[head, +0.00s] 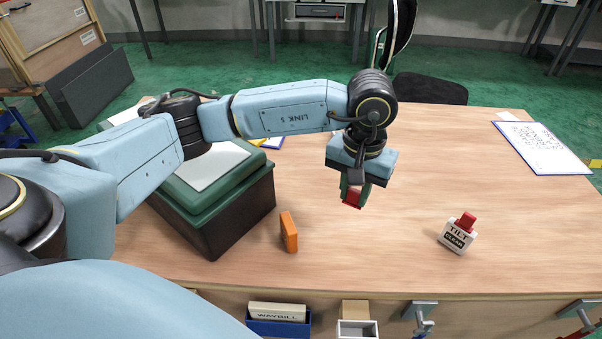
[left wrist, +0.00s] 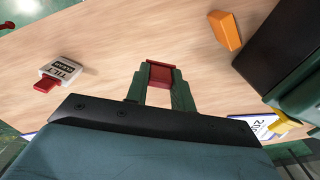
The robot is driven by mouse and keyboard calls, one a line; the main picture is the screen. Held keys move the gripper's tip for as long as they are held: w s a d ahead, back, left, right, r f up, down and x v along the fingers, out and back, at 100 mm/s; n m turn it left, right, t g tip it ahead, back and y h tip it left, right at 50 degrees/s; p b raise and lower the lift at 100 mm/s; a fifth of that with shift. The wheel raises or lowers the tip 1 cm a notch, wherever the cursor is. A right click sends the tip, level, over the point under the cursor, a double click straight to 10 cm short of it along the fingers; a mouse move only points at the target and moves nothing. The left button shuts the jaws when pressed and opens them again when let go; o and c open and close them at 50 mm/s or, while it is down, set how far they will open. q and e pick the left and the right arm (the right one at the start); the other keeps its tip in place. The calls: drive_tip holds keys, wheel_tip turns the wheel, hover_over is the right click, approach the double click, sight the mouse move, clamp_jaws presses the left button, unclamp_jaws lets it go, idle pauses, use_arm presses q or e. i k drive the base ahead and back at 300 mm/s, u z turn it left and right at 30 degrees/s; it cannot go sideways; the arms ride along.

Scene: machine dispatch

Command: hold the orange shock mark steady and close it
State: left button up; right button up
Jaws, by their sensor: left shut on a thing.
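An orange block (head: 289,232), perhaps the shock mark, stands on the table, apart from my gripper; it also shows in the left wrist view (left wrist: 225,30). My left gripper (head: 354,194) is to the right of it, pointing down over the middle of the table. Its green fingers are shut on a small red block (left wrist: 160,73), which shows between the fingertips. A white piece labelled TILT (head: 457,237) with a red tab (head: 467,221) sits to the right on the table; it also shows in the left wrist view (left wrist: 64,68). My right gripper is out of view.
A dark box with a green top (head: 228,212) and a white sheet stands on the left, near the orange block. A clipboard (head: 541,147) lies at the right. A blue WAYBILL bin (head: 278,327) is below the front edge.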

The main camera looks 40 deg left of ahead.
sight(288, 231)
drive_tip(key=z, duration=0.9)
drive_tip(key=k, duration=0.9)
drive_tip(key=u, duration=1.45)
